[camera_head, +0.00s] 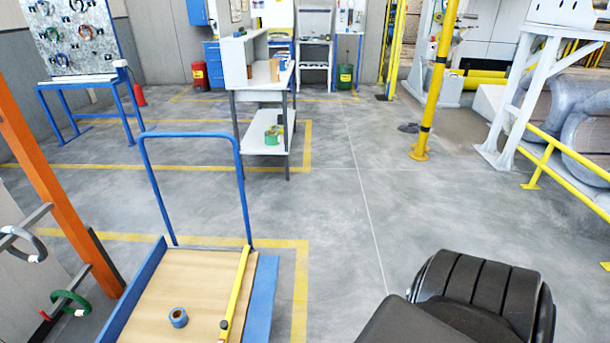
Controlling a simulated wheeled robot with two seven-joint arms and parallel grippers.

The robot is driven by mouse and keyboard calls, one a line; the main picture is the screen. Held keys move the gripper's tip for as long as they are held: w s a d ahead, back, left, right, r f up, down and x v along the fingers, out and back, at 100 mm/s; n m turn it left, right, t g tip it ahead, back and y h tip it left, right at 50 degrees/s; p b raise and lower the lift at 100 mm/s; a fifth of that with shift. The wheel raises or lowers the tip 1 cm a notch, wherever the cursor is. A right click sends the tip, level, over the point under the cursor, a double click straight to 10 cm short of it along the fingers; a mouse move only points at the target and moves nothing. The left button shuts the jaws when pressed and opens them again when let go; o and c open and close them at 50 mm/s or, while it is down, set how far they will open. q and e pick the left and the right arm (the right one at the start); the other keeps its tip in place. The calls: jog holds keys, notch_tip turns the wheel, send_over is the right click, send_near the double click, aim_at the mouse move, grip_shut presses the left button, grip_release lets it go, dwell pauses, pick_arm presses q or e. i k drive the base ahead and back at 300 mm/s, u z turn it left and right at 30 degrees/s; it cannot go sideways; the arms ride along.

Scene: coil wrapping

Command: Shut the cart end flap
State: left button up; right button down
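The cart stands at the bottom left, with a tan deck (185,285) and a tall blue push handle (190,136) at its far end. A blue panel (132,292) runs along its left side and looks raised. Another blue panel (263,300) on the right side looks lower and flatter. I cannot tell which panel is the end flap, and the cart's near end is cut off by the frame. A blue tape roll (178,317) and a long yellow bar-like tool (235,293) lie on the cart. Neither of my grippers is in view.
An orange post (60,195) and a rack with hanging coils (65,302) stand close left of the cart. A white shelf unit (262,115) stands behind it. A yellow post (434,95) and yellow railing (560,150) are at right. The middle floor is clear.

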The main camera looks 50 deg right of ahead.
aim_at(257, 330)
jog(key=z, duration=1.1)
